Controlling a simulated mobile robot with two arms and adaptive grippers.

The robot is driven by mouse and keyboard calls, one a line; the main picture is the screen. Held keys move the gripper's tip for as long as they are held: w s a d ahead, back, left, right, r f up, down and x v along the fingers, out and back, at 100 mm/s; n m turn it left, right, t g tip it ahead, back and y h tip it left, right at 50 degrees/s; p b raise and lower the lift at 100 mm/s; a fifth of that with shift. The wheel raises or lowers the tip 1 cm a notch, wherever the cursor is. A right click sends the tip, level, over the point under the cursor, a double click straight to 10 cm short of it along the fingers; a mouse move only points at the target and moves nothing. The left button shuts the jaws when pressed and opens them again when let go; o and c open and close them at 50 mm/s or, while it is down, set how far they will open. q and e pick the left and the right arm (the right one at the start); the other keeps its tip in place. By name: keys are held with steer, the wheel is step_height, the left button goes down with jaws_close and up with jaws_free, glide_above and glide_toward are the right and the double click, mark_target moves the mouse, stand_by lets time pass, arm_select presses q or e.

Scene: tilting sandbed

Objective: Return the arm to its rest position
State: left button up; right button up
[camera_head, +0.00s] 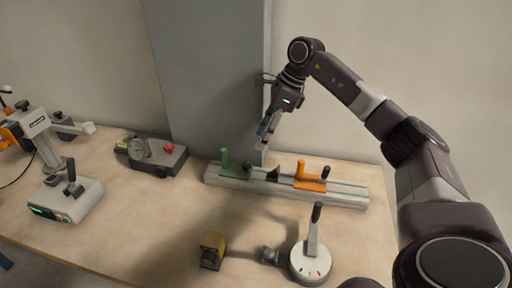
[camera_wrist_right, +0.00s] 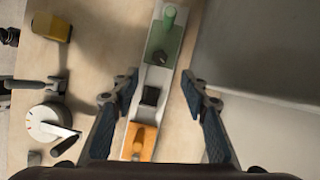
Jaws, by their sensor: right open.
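My right arm reaches in from the right of the head view and bends down at the wrist. My right gripper (camera_head: 266,132) is open and empty, above the back of the table near a grey rail fixture. In the right wrist view the two fingertips (camera_wrist_right: 160,86) are spread wide, with the rail (camera_wrist_right: 143,99) seen below between them. The rail (camera_head: 347,197) carries a green block with a post (camera_head: 233,168) and an orange block with a handle (camera_head: 309,181). My left gripper is not in view.
The wooden table (camera_head: 140,215) also holds a round white dial base with a black lever (camera_head: 311,262), a yellow block (camera_head: 212,248), a grey gauge box (camera_head: 157,157) and a white control box (camera_head: 67,200). A grey panel (camera_head: 212,80) stands close behind the gripper.

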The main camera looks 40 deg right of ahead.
steer(key=shift+s+d+r, duration=0.2)
steer(key=shift+r, duration=0.45)
